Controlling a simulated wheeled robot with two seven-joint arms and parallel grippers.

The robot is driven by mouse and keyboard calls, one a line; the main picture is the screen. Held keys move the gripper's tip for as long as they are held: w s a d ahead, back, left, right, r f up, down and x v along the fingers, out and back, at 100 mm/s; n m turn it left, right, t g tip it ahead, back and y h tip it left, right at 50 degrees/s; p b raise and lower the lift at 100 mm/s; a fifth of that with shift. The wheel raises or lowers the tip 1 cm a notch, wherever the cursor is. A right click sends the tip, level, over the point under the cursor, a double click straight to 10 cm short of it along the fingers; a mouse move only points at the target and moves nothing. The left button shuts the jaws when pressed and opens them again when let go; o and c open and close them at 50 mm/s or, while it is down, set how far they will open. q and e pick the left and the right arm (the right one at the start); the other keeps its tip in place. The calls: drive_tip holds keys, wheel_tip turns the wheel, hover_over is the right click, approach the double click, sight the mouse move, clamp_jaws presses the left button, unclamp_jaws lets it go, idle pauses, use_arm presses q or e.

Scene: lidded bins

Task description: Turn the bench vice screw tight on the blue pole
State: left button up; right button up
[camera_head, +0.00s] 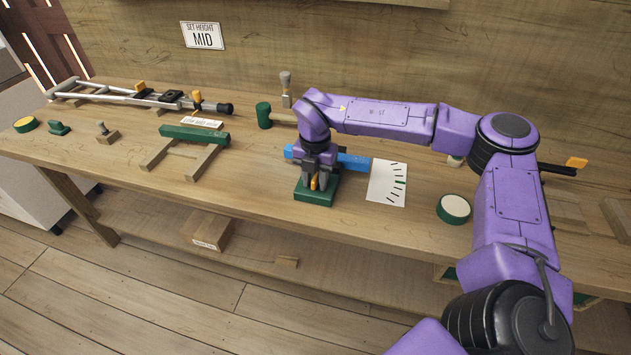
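The blue pole (355,162) lies across the bench vice, showing on both sides of my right gripper. The vice's green base (318,196) sits on the bench near its front edge. My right gripper (315,178) points down over the vice, in front of the pole. A small orange part (314,184) shows at its fingertips. The gripper hides most of the vice and its screw, so whether the fingers are closed on the screw is unclear. My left gripper is out of view.
A dial card (388,183) lies right of the vice and a round green tin (453,208) farther right. A green-topped wooden stand (194,135) is to the left, a crutch (140,94) behind it. A wall sign (203,36) reads "SET HEIGHT MID".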

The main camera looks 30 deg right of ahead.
sight(316, 176)
drive_tip(key=shift+r, duration=0.1)
wheel_tip(316, 176, up, 5)
drive_tip(key=p, duration=0.4)
idle(0.6)
